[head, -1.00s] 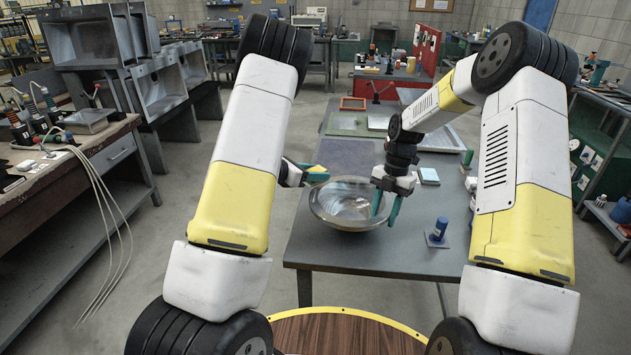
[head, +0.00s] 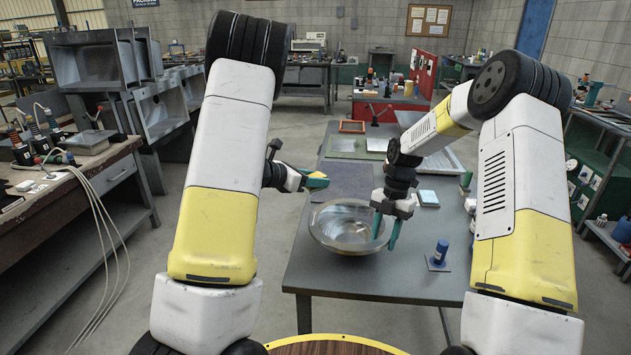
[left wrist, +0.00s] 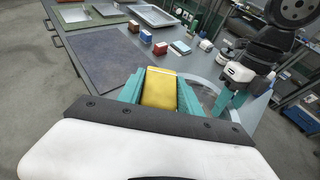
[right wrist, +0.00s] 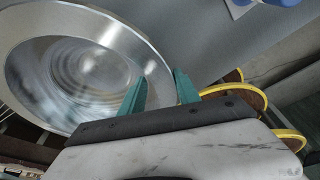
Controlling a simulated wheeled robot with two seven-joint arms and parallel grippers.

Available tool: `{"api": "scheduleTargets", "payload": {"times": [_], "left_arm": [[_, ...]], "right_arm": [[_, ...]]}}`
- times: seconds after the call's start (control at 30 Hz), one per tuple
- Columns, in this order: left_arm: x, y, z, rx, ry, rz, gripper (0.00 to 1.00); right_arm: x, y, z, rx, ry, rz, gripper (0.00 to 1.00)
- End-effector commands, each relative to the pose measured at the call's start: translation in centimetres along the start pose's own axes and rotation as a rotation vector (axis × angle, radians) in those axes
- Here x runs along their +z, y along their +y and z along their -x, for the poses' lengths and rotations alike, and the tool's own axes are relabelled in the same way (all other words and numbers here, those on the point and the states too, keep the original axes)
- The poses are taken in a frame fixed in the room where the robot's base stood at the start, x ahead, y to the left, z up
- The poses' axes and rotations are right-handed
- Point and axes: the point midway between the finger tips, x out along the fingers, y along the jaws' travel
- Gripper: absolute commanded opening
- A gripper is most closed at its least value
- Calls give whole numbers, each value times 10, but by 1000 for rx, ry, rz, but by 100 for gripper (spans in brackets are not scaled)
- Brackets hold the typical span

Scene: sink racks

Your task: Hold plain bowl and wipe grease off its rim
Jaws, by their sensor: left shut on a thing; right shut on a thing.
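The plain bowl (head: 333,234) is a shiny metal bowl with a wide rim, upright at the near part of the grey table. My right gripper (head: 386,231) is shut on the bowl's right rim; the right wrist view shows the rim of the bowl (right wrist: 135,45) between the fingers. My left gripper (head: 318,181) is shut on a yellow sponge (left wrist: 160,90), which also shows small in the head view (head: 317,175). The sponge is beyond the bowl's far left rim, apparently above and apart from it. I cannot make out any grease on the rim.
A light blue block (head: 428,197) lies behind my right gripper. A dark mat (head: 345,180) and trays lie farther back. The table (head: 320,273) is clear in front of the bowl.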

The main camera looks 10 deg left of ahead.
Motion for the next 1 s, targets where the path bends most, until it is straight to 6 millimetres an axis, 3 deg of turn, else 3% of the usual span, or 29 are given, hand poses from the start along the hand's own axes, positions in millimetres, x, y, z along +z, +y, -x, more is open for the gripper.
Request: {"api": "scheduleTargets", "payload": {"times": [0.17, 0.2, 0.33, 0.73, 1.0], "left_arm": [[0, 0, 0, 0, 0, 0, 2], [0, 0, 0, 0, 0, 0, 2], [0, 0, 0, 0, 0, 0, 2], [0, 0, 0, 0, 0, 0, 2], [0, 0, 0, 0, 0, 0, 2]], "right_arm": [[0, 0, -1, -1, 1, 1, 3], [0, 0, -1, -1, 1, 1, 41], [0, 0, -1, 0, 1, 1, 64], [0, 0, 7, 1, -1, 0, 64], [1, 0, 59, 3, -4, -1, 64]]}}
